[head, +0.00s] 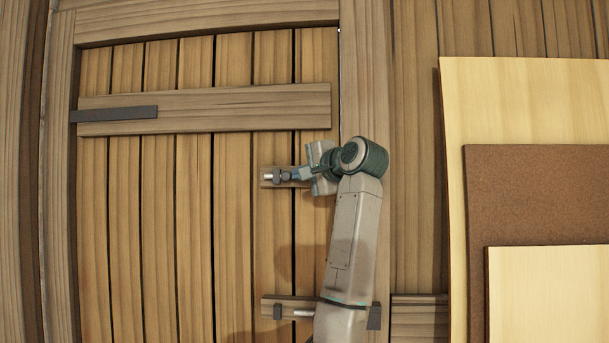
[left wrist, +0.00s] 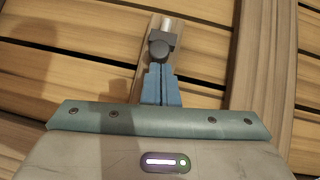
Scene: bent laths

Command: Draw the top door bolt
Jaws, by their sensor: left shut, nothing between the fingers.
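The top door bolt (head: 267,177) is a pale metal rod on a short wooden plate on the plank door (head: 230,220). A dark grey knob or bracket (head: 285,177) shows beside its left end. My left gripper (head: 298,174) is just right of this grey part, its blue fingers together and pointing at it. In the left wrist view the shut fingers (left wrist: 160,70) end right at the round grey part (left wrist: 160,49), and the rod end (left wrist: 167,23) shows beyond. I cannot tell whether they touch. The gripper hides the right part of the bolt.
A lower bolt (head: 303,313) lies below on its own plate, partly behind my arm. A cross board with a dark hinge strap (head: 115,114) spans the upper door. Pale and brown panels (head: 530,190) lean at the right. The door left of the bolt is clear.

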